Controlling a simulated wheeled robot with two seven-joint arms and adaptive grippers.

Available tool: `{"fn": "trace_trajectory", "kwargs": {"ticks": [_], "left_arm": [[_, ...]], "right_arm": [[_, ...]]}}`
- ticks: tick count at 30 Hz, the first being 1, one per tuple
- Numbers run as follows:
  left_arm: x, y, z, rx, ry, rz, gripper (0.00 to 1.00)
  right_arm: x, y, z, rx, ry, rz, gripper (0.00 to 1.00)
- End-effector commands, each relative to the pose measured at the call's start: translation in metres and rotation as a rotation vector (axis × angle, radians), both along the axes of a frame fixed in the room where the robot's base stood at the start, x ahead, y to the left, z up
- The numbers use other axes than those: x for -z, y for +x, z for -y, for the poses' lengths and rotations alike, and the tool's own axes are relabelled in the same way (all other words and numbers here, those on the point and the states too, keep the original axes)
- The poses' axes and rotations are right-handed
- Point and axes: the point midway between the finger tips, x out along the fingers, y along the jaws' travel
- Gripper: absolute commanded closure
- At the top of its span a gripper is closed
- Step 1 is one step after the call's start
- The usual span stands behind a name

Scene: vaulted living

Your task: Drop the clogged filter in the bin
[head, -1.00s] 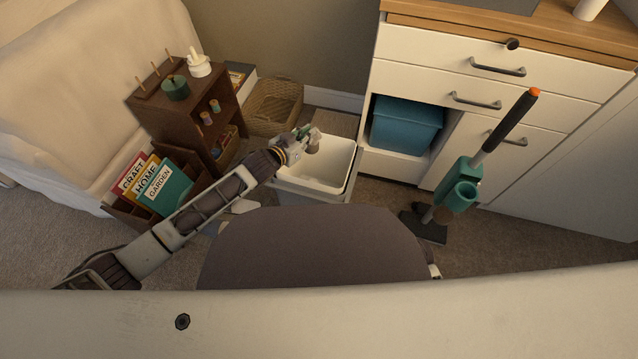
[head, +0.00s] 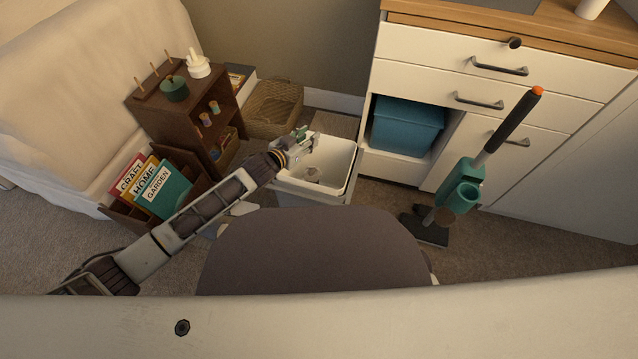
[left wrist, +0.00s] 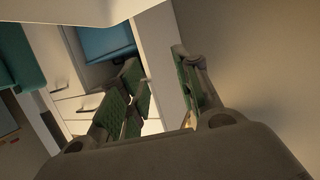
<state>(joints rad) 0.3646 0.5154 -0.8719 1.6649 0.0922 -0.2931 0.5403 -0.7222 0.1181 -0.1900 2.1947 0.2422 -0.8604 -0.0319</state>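The white open-topped bin (head: 335,192) stands on the carpet in front of the wicker basket. A small greyish-beige piece, which looks like the clogged filter (head: 312,174), lies inside the bin near its left side. My left gripper (head: 306,138) is over the bin's back left rim, above and apart from the filter. In the left wrist view its green-padded fingers (left wrist: 160,92) are spread with nothing between them. The filter does not show clearly in that view. My right gripper is not in view.
A brown shelf (head: 178,112) and a book rack (head: 118,208) stand left of the bin. A wicker basket (head: 268,106) is behind it. White drawers (head: 440,85) with a blue box (head: 407,125) are to the right. A green stick vacuum (head: 460,185) stands at the right.

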Motion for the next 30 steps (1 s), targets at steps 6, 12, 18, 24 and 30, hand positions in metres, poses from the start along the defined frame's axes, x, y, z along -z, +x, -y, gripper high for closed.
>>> {"fn": "trace_trajectory", "kwargs": {"ticks": [6, 12, 18, 24, 30], "left_arm": [[0.0, 0.0, 0.0, 0.0, 0.001, -0.001, 0.65], [0.0, -0.002, -0.001, 0.0, 0.001, -0.001, 0.65], [-0.002, -0.009, -0.008, -0.001, 0.001, -0.001, 0.65], [-0.007, -0.023, -0.017, 0.0, 0.001, -0.002, 0.65], [-0.014, -0.039, -0.029, 0.0, 0.001, -0.001, 0.65]], "right_arm": [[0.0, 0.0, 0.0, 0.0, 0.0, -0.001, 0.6], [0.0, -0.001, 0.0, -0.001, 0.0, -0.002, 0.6], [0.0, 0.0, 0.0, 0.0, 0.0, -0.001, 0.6], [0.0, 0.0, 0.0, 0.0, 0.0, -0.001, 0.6], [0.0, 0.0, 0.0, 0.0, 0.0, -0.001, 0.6]]}}
